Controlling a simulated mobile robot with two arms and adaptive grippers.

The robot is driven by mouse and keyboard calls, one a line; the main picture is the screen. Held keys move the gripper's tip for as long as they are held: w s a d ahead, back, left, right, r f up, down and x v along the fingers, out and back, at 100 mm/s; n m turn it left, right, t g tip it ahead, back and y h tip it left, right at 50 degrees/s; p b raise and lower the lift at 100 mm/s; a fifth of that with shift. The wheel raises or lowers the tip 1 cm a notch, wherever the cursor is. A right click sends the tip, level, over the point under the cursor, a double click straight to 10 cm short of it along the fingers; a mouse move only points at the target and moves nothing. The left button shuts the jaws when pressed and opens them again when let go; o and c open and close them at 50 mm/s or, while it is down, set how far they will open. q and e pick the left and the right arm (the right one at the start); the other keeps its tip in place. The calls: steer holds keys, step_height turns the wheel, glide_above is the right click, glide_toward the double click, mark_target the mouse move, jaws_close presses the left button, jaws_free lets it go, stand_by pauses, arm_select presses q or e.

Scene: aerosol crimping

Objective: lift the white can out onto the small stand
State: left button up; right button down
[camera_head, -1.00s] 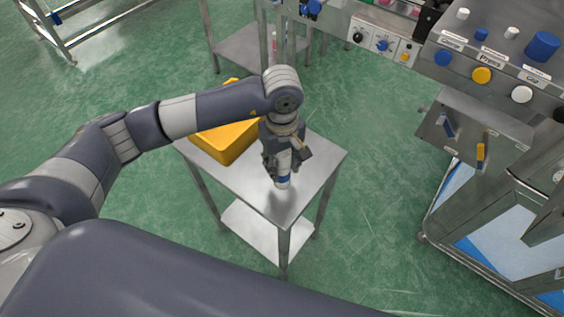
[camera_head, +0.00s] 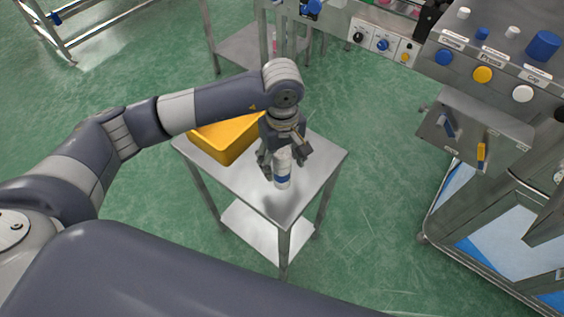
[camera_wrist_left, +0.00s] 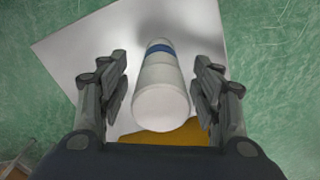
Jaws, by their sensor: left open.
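The white can (camera_head: 283,180) with a blue band stands upright on the small steel stand (camera_head: 318,160), near its front part. My left gripper (camera_head: 284,164) is above and around the upper part of the can, with its fingers spread apart. In the left wrist view the can (camera_wrist_left: 161,92) stands between the two open fingers (camera_wrist_left: 162,95), with a gap on each side. The can's top is partly hidden by the gripper in the head view. My right gripper is not in view.
A yellow bin (camera_head: 227,140) sits on the same stand, behind and left of the can. A machine panel with labelled buttons (camera_head: 482,74) stands at the right. Green floor (camera_head: 385,190) lies clear between the stand and the machine.

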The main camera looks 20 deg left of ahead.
arm_select(q)
step_height(320, 180, up, 11)
steer(key=shift+f, duration=0.2)
stand_by(0.5)
